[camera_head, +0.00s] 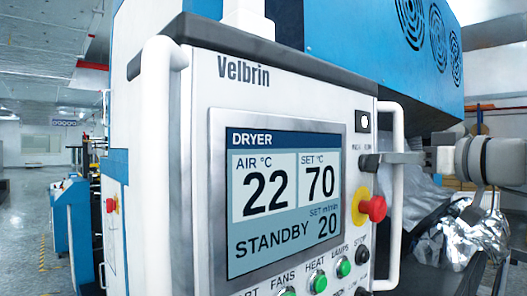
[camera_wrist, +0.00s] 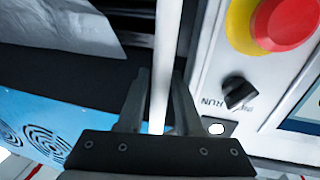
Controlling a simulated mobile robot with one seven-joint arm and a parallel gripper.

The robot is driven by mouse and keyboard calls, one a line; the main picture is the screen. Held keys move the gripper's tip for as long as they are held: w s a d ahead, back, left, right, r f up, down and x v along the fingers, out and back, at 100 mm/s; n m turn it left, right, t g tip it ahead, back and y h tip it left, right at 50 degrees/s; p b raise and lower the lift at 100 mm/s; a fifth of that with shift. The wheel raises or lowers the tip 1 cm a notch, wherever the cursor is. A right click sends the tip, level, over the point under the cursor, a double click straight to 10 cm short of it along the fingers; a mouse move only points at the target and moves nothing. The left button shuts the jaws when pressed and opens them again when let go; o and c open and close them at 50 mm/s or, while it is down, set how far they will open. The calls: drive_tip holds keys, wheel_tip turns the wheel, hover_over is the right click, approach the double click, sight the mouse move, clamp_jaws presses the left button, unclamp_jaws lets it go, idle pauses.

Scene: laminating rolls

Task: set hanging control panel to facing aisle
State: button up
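The hanging control panel (camera_head: 200,130), a white Velbrin box with a lit DRYER screen (camera_head: 285,195), fills the middle of the head view, its front turned toward the camera at a slant. A white upright handle (camera_head: 395,215) runs along its right edge; another handle (camera_head: 155,170) is on its left. My gripper (camera_head: 392,159) reaches in from the right at the upper part of the right handle. In the wrist view, the white handle bar (camera_wrist: 166,45) passes between my two fingers (camera_wrist: 163,85), which seem to press on it from both sides.
A red and yellow stop knob (camera_head: 372,208) sticks out close below my gripper. A blue machine housing with fan grilles (camera_head: 410,25) hangs above and behind. Crumpled silvery film (camera_head: 470,240) lies below my arm. An open aisle floor (camera_head: 25,225) shows at the left.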

drive_tip(key=shift+x, duration=0.8)
clamp_jaws()
idle(0.9)
